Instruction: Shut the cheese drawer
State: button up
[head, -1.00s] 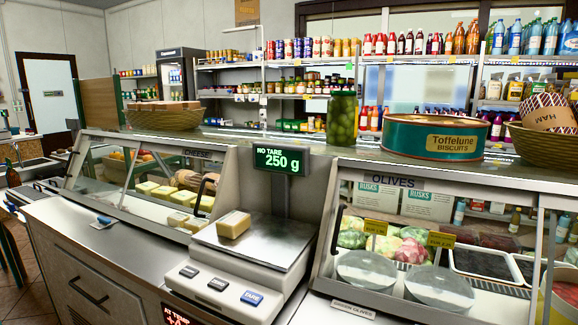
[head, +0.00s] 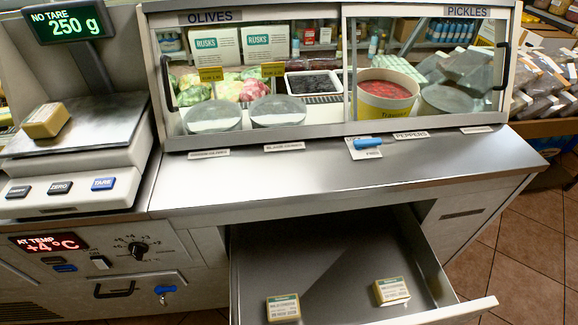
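A wide metal drawer (head: 345,270) stands pulled out below the counter, in the lower middle of the head view. It holds two small yellow packets with white and green labels, one at the front left (head: 283,307) and one further right (head: 392,291). The drawer's pale front panel (head: 440,313) is at the bottom edge of the view and partly cut off. No label on the drawer is readable, and its handle does not show. My gripper is not in view.
Above the drawer is a steel counter (head: 330,180) with a blue-handled object (head: 367,142) near the glass case. A scale (head: 75,150) holding a yellow block (head: 46,121) stands left. A handle (head: 114,289) and blue key (head: 165,291) are lower left. Tiled floor (head: 530,255) is clear at right.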

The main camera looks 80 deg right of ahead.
aim_at(334, 261)
jog(key=i+j, duration=0.2)
jog(key=i, duration=0.25)
jog(key=i+j, duration=0.15)
jog(key=i, duration=0.25)
jog(key=i+z, duration=0.1)
jog(key=z, duration=0.4)
jog(key=i+j+z, duration=0.1)
jog(key=z, duration=0.4)
jog(key=i+j+z, duration=0.1)
jog(key=z, duration=0.35)
jog(key=j+z, duration=0.1)
jog(key=z, duration=2.4)
